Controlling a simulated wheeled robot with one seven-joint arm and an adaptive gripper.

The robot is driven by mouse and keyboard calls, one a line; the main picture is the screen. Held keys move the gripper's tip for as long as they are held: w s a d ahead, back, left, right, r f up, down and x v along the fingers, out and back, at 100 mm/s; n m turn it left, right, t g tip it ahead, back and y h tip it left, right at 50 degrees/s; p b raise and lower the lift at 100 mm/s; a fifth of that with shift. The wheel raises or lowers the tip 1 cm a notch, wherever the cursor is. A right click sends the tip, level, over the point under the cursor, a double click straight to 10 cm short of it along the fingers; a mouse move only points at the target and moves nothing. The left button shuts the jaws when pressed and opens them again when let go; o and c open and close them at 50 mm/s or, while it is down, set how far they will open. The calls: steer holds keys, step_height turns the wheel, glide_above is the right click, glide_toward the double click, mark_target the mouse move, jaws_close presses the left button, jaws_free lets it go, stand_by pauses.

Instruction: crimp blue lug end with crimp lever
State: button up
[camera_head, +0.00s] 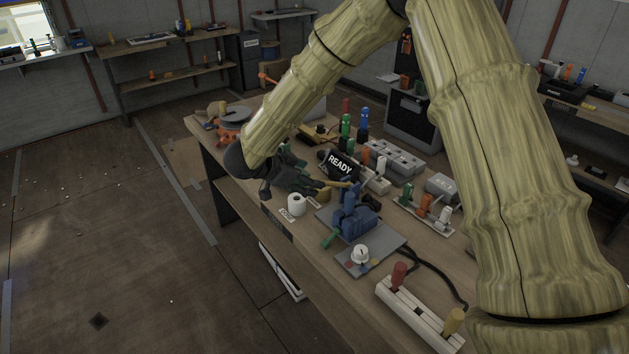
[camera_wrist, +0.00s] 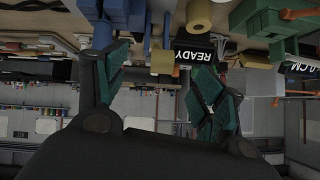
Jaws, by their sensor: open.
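A blue crimp press (camera_head: 352,218) stands on a grey plate on the workbench. A yellow bar, which looks like its lever handle (camera_head: 341,184), sits near its top, close to my gripper. My gripper (camera_head: 312,175) is open, just left of the press, and looks empty. In the wrist view, its green-padded fingers (camera_wrist: 157,85) are spread, with a yellow end (camera_wrist: 162,62) beyond the gap and blue press parts (camera_wrist: 126,14) above. I cannot tell whether a finger touches the lever. A blue upright piece (camera_head: 363,121) stands at the back; I cannot tell whether it is the blue lug end.
A black READY sign (camera_head: 341,166) stands behind the gripper. A white roll (camera_head: 297,204) sits at the bench's near edge. A white strip (camera_head: 410,312) with red and yellow pieces lies at the front right. Coloured pieces in a holder (camera_head: 424,212) stand right of the press.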

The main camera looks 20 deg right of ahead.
steer(key=v, duration=0.6)
steer(key=shift+a+r, duration=0.2)
steer(key=shift+r, duration=0.05)
steer(key=shift+s, duration=0.15)
